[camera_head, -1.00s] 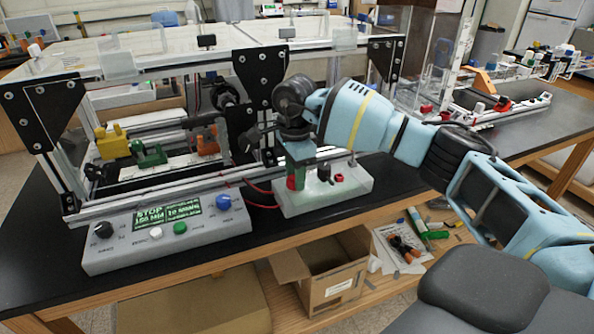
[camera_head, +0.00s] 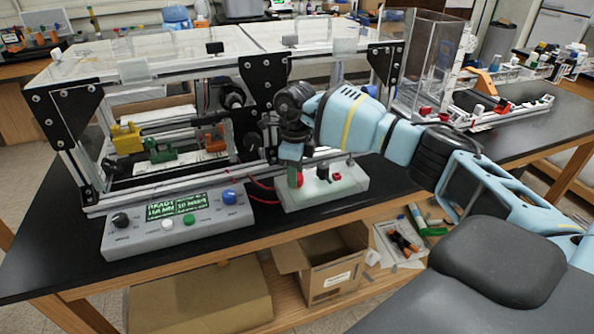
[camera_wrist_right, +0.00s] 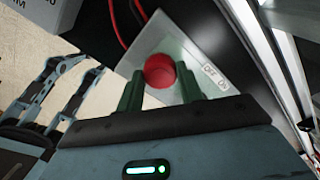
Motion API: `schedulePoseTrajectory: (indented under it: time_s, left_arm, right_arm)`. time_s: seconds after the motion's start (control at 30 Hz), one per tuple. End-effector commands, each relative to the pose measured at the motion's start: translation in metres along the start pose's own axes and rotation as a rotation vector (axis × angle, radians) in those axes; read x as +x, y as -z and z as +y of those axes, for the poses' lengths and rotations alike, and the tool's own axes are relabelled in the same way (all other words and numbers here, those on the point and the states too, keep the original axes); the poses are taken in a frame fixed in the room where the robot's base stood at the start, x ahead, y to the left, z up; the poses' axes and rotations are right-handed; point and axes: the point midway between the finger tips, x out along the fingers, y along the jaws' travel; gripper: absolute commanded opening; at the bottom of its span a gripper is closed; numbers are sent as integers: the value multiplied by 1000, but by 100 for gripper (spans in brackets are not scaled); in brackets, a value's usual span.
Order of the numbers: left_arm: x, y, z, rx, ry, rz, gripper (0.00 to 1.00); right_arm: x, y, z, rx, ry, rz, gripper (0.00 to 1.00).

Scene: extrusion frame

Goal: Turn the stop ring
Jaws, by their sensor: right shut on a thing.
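The stop ring (camera_head: 300,181) is a round red knob on a pale switch box (camera_head: 340,189) on the bench. In the right wrist view the stop ring (camera_wrist_right: 160,69) sits between the two green fingers of my right gripper (camera_wrist_right: 159,80). In the head view my right gripper (camera_head: 295,178) points down over the left part of the box, its fingers partly covering the ring. It is shut on the ring. My left gripper is not seen in the head view.
A control panel (camera_head: 145,244) with knobs, buttons and a green display (camera_head: 178,206) stands left of the box. The extrusion frame (camera_head: 150,72) rises behind. A red rocker switch is to the ring's right. An open carton (camera_head: 340,285) is on the lower shelf.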

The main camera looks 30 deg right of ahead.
Motion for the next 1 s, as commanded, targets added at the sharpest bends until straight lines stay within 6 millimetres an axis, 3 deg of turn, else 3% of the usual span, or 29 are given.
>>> schedulePoseTrajectory:
  time_s: [0.5, 0.53, 0.67, 1.0]
  left_arm:
    - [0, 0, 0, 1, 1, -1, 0]
    - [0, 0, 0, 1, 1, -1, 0]
    - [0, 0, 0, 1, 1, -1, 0]
    - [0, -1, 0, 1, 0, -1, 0]
  right_arm:
    - [2, 0, 1, 17, -2, 2, 14]
    - [2, 0, 1, 17, -2, 2, 40]
    - [2, 0, 1, 16, -2, 2, 58]
    - [-2, 0, 0, 16, 0, 0, 59]
